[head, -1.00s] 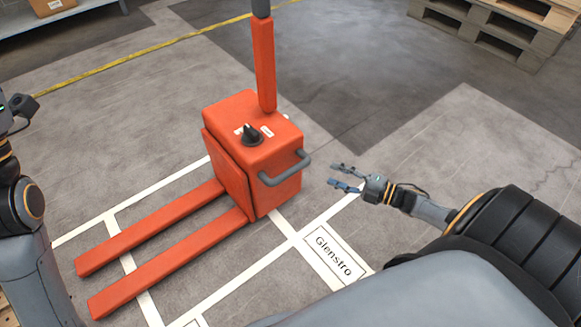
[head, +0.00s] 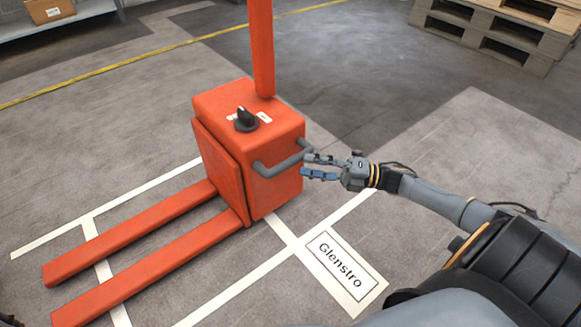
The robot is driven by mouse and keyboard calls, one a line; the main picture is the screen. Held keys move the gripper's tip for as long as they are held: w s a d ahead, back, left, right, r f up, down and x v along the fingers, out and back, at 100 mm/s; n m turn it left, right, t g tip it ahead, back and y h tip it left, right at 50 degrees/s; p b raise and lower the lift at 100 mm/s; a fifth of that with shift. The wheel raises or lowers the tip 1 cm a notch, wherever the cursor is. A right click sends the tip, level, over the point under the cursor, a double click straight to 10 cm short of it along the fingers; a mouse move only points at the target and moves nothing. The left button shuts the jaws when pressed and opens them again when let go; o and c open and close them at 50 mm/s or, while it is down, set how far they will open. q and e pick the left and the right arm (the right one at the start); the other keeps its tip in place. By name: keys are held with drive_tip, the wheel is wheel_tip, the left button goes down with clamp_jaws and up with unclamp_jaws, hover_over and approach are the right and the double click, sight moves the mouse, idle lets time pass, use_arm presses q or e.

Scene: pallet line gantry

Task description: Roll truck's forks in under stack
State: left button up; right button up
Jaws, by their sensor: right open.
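The orange truck (head: 252,140) stands on the floor left of centre, with an upright orange mast and a black knob (head: 246,119) on top. Its two forks (head: 130,265) point to the lower left, low over the floor, with nothing on them. A grey bar handle (head: 283,160) sticks out from its body's near side. My right gripper (head: 304,166) is open, its two fingers pointing left at the handle's right end. I cannot tell whether they touch it. My left gripper is out of view. A stack of wooden pallets (head: 493,48) stands at the top right, away from the forks.
White floor lines (head: 245,286) run under and around the truck. A floor label reading "Glenstro" (head: 342,270) lies right of it. A yellow line (head: 110,69) crosses behind. A shelf (head: 88,20) with a cardboard box (head: 50,10) is at the top left. Floor on the right is clear.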

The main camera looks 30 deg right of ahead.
sight(291, 163)
drive_tip(key=b+x, duration=0.1)
drive_tip(key=x, duration=0.3)
drive_tip(key=shift+w+a+f+b, duration=0.15)
drive_tip(key=shift+w+a+b, duration=0.05)
drive_tip(key=shift+b, duration=0.1)
drive_tip(key=shift+w+a+r, duration=0.25)
drive_tip(key=shift+w+a, duration=0.15)
drive_tip(key=shift+a, duration=0.05)
clamp_jaws()
